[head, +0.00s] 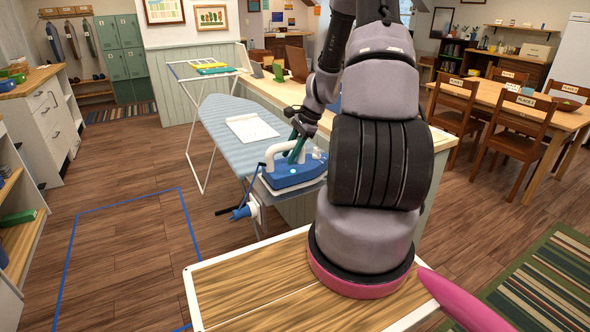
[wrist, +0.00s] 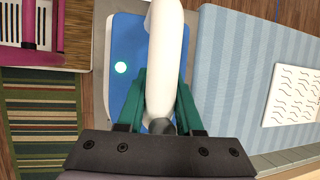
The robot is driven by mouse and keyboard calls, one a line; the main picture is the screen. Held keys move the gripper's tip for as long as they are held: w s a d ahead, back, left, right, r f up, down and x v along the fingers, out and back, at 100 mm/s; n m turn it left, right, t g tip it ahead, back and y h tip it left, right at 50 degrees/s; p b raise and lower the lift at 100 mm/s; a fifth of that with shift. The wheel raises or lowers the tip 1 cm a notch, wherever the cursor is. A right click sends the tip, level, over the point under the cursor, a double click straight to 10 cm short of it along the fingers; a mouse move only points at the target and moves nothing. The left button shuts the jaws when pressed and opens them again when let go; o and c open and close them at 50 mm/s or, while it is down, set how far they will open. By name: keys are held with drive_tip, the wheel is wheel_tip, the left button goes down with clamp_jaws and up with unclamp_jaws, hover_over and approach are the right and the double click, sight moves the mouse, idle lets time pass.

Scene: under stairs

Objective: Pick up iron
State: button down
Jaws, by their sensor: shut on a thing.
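The iron (head: 292,172) is blue with a white handle and stands at the near end of the ironing board (head: 228,118), over its metal rest. In the wrist view the iron (wrist: 124,62) lies below my gripper, with its white handle (wrist: 165,45) running between the green fingers. My gripper (head: 297,150) reaches down from above and is shut on the handle. In the wrist view the fingers (wrist: 160,95) sit on either side of the handle. I cannot tell whether the iron touches the rest. Part of the iron's right side is hidden by my arm.
A sheet of paper (head: 252,128) lies on the board. A long wooden counter (head: 270,92) runs close behind the board on the right. A drying rack (head: 200,72) stands beyond it. The floor (head: 125,200) to the left is clear, with blue tape lines.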

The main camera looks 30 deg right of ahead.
drive_tip(key=shift+r, duration=0.1)
idle(0.3)
wheel_tip(320, 180, up, 10)
idle(0.6)
drive_tip(key=c, duration=1.4)
unclamp_jaws()
clamp_jaws()
drive_tip(key=shift+w, duration=0.1)
